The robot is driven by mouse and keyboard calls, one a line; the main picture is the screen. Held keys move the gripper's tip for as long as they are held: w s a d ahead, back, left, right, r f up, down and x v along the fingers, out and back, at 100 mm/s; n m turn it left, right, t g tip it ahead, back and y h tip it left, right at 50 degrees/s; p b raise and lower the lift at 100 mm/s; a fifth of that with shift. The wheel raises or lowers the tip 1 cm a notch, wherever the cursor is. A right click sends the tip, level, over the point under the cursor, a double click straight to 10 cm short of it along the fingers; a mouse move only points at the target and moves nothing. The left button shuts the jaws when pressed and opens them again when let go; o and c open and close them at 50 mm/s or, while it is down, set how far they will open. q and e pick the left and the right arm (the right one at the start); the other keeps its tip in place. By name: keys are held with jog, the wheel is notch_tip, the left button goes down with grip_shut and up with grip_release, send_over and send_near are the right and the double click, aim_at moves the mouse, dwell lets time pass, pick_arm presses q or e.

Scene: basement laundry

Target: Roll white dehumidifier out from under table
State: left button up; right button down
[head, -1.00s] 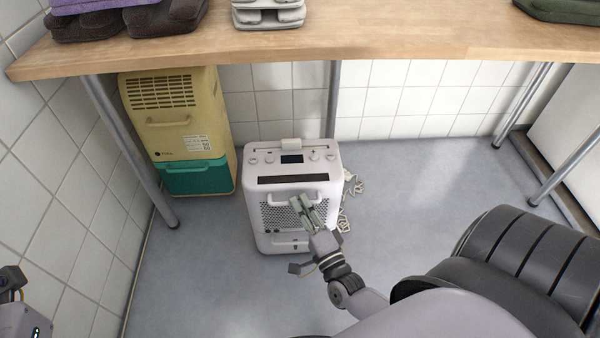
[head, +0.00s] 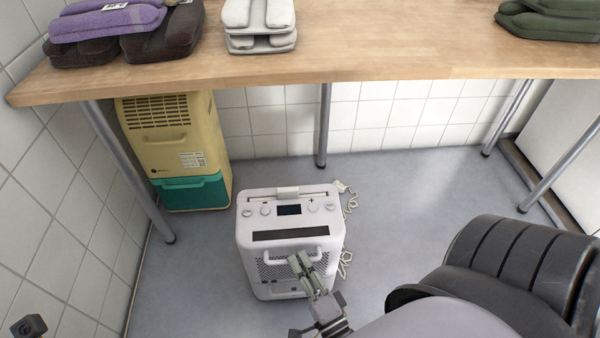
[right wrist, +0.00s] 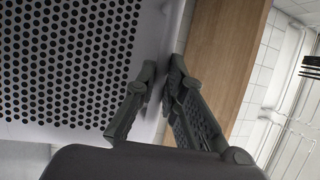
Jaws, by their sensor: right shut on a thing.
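The white dehumidifier (head: 290,222) stands upright on the floor, in front of the table's middle leg, with its dark display and knobs on top. My right gripper (head: 302,262) is shut on the handle bar across its front. In the right wrist view, the dehumidifier's perforated front (right wrist: 70,60) fills the left side, and the right gripper's fingers (right wrist: 163,75) are close together at the pale handle, which they partly hide. A small dark part of my left arm or gripper (head: 28,326) shows at the lower left edge; its jaws cannot be made out.
The wooden table (head: 370,55) spans the back, with grey legs (head: 324,125). A yellow and green unit (head: 178,150) stands under its left part. A pale coiled cord (head: 347,225) lies right of the dehumidifier. A dark rounded object (head: 520,265) shows at right. Floor is clear behind and left.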

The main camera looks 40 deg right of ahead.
jog(key=shift+s+f, duration=0.1)
jog(key=shift+f, duration=0.05)
jog(key=c, duration=1.7)
grip_release()
jog(key=shift+o, duration=0.2)
jog(key=v, duration=1.2)
